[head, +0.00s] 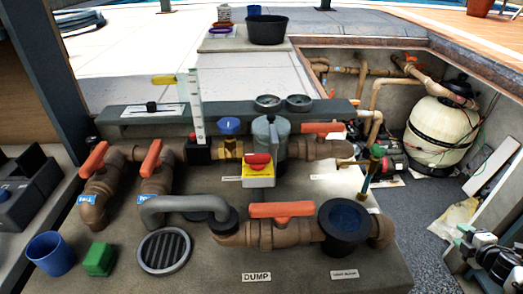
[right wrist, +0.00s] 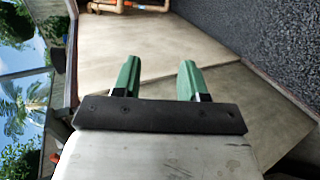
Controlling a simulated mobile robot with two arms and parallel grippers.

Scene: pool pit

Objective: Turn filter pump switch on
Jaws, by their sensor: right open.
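The likely filter pump switch is a red rotary knob on a yellow box (head: 258,168), in the middle of the pipework in the head view. The knob's turn position is too small to read for certain. My right gripper (right wrist: 158,77) is open and empty in the right wrist view, its two green fingers wide apart over a plain slab. In the head view my right arm's end (head: 490,255) shows at the bottom right corner, well to the right of the switch and apart from it. My left gripper is not in view.
Orange-handled valves (head: 282,210) and brown pipes surround the switch. A grey curved pipe (head: 185,203) lies at its front left. A blue cup (head: 50,253) and a green block (head: 99,259) stand at the front left. A cream filter tank (head: 440,132) stands in the pit at right.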

